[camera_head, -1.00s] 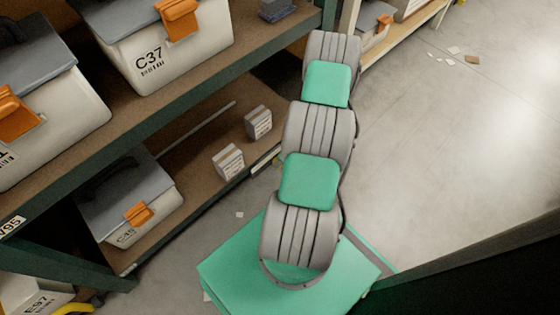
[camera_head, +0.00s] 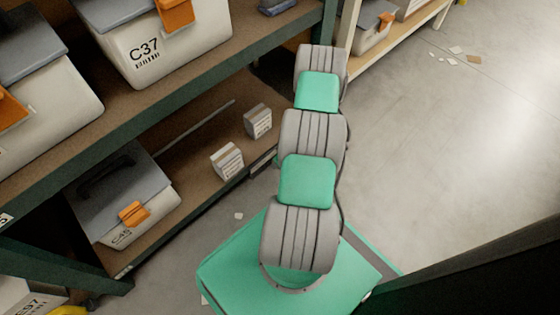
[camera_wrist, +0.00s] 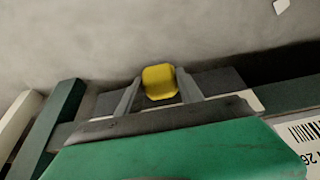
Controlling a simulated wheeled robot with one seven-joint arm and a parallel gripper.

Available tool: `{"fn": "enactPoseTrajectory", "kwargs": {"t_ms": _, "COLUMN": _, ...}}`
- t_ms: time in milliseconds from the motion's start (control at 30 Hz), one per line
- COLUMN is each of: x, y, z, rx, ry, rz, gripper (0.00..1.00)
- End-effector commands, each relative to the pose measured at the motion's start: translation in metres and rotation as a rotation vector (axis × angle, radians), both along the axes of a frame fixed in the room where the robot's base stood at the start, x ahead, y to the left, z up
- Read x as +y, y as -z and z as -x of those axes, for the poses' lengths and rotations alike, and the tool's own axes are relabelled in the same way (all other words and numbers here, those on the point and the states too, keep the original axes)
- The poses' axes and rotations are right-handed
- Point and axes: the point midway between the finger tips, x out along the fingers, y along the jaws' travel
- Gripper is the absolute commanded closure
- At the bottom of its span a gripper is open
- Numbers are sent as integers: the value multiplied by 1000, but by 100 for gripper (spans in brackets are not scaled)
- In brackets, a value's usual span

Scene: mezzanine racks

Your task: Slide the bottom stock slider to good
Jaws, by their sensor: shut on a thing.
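In the wrist view my gripper (camera_wrist: 160,92) has its two grey fingers on either side of a yellow knob (camera_wrist: 160,80), shut on it. The knob appears to be the slider's handle. A dark plate or track (camera_wrist: 222,80) shows behind it. Any stock wording is not readable, and the green part of my own wrist hides what lies below. In the head view my arm runs up the middle, and my gripper and the knob are hidden.
A rack stands at left, with bin C37 (camera_head: 165,40) on the upper shelf. A grey-lidded bin (camera_head: 125,200) and two small boxes, one nearer (camera_head: 227,161) and one farther (camera_head: 257,121), sit on the lower shelf. Clear floor (camera_head: 440,150) lies at right.

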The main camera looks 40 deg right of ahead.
Motion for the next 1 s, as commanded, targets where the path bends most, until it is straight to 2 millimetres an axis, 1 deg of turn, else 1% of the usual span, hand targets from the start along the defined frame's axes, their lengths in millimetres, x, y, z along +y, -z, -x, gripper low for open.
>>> {"fn": "enactPoseTrajectory", "kwargs": {"t_ms": 33, "x": 0, "y": 0, "z": 0, "rx": 0, "ry": 0, "rz": -1, "gripper": 66}}
{"fn": "enactPoseTrajectory", "kwargs": {"t_ms": 67, "x": 0, "y": 0, "z": 0, "rx": 0, "ry": 0, "rz": -1, "gripper": 68}}
{"fn": "enactPoseTrajectory", "kwargs": {"t_ms": 400, "x": 0, "y": 0, "z": 0, "rx": 0, "ry": 0, "rz": -1, "gripper": 96}}
{"fn": "enactPoseTrajectory", "kwargs": {"t_ms": 467, "x": 0, "y": 0, "z": 0, "rx": 0, "ry": 0, "rz": -1, "gripper": 100}}
{"fn": "enactPoseTrajectory", "kwargs": {"t_ms": 867, "x": 1, "y": 0, "z": 0, "rx": 1, "ry": -1, "rz": -2, "gripper": 100}}
{"fn": "enactPoseTrajectory", "kwargs": {"t_ms": 967, "x": 12, "y": -1, "z": -3, "rx": 1, "ry": -14, "rz": -2, "gripper": 100}}
{"fn": "enactPoseTrajectory", "kwargs": {"t_ms": 1000, "x": 22, "y": -1, "z": -6, "rx": 2, "ry": -25, "rz": -4, "gripper": 100}}
